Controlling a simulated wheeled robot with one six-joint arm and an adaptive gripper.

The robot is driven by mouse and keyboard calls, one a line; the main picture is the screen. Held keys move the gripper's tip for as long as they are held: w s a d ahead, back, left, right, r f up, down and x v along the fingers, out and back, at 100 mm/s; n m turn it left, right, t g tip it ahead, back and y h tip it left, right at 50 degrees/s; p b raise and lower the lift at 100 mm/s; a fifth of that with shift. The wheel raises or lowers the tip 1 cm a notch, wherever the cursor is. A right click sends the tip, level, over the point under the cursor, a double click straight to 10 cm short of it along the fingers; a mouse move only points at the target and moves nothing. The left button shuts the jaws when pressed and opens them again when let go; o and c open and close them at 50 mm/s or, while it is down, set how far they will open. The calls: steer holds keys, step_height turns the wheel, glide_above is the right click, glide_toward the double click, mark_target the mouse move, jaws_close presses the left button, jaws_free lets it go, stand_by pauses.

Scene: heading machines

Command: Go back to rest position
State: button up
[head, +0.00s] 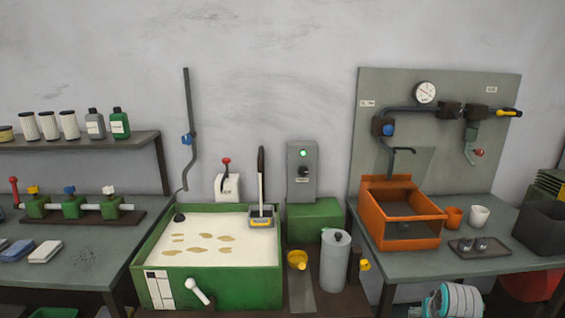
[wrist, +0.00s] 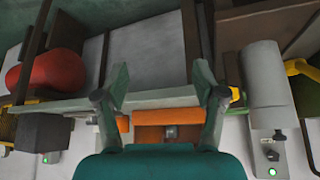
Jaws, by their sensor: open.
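My gripper (wrist: 161,92) shows in the wrist view, with its teal palm at the bottom edge and two grey-green fingers spread wide apart. It is open, and I see nothing held between the fingers. An orange strip and a pale horizontal bar show behind the fingers, and I cannot tell how far off they are.
The head view shows a green tank (head: 210,288) with pale liquid, a grey cylinder (head: 335,262) and an orange basin (head: 402,232) on the right bench. A left bench (head: 95,262) carries green valves (head: 75,207). A red rounded thing (wrist: 45,70) and grey cylinder (wrist: 262,75) flank my gripper in the wrist view.

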steer(key=s+a+f+t, duration=0.2)
steer(key=s+a+f, duration=0.7)
steer(key=s+f, duration=0.35)
steer(key=s+a+f+n+t, duration=0.1)
steer(key=s+a+f, duration=0.15)
steer(key=s, duration=0.45)
steer(key=s+a+f+n+t, duration=0.1)
steer(key=s+a, duration=0.3)
steer(key=s, duration=0.3)
steer(key=s+a+r+t, duration=0.1)
steer(key=s+a+r, duration=0.1)
steer(key=s+r, duration=0.4)
steer(key=s+a+r+n+t+y, duration=0.1)
steer(key=s+a+r+t, duration=0.1)
steer(key=s+r, duration=0.4)
steer(key=s+a+r+t, duration=0.1)
steer(key=s+r, duration=0.5)
steer(key=s, duration=0.8)
steer(key=shift+s+a+t+y, duration=0.3)
steer(key=shift+s+a+y, duration=0.05)
steer(key=shift+a+y, duration=0.1)
